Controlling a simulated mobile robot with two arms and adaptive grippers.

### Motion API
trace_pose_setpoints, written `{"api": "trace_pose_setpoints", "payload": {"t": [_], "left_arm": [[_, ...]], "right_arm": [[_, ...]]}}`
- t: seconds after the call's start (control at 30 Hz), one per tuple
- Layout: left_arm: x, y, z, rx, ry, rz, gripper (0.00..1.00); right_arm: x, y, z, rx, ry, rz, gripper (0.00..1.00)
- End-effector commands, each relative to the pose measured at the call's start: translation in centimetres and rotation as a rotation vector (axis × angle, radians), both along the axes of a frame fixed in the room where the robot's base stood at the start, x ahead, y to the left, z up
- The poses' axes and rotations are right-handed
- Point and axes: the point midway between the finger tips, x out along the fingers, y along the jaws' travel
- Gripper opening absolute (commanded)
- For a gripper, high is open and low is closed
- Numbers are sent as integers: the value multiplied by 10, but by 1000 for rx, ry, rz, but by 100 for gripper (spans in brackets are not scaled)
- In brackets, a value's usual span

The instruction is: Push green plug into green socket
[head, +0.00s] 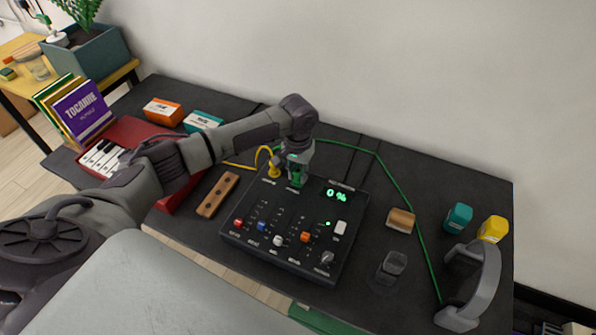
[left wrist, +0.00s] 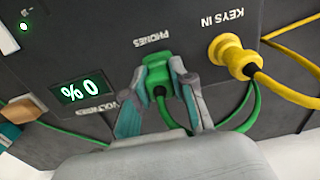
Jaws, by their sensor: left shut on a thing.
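The black mixer box (head: 262,243) lies on the dark table with its display at "0 %". My left gripper (head: 299,163) is above its back edge, shut on the green plug (head: 296,181). In the left wrist view the fingers grip both sides of the green plug (left wrist: 157,72), whose front is at the "PHONES" label. The green socket is hidden behind the plug, and I cannot tell how deep the plug sits. A green cable (head: 391,178) runs from the plug across the table to the right. My right gripper is not in view.
A yellow plug (left wrist: 236,57) sits in the "KEYS IN" socket beside the green plug. A wooden block (head: 218,194) and red keyboard (head: 128,133) are left.

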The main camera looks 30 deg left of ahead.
Motion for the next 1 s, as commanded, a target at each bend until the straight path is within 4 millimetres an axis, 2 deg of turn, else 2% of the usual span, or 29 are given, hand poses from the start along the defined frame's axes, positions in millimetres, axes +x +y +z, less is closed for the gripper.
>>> {"api": "trace_pose_setpoints", "payload": {"t": [0.03,0.07,0.23,0.53,0.63,0.77,1.0], "left_arm": [[0,0,-1,-1,0,0,0],[0,0,-1,-1,0,0,26],[0,0,-1,0,0,0,54],[0,0,0,0,-1,0,54],[1,0,7,-1,-3,0,54],[1,0,27,-2,-5,0,54],[1,0,79,-2,-5,0,54]], "right_arm": [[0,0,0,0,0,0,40],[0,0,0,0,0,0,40],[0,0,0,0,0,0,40],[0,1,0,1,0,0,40],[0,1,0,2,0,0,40],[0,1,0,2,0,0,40],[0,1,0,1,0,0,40]]}}
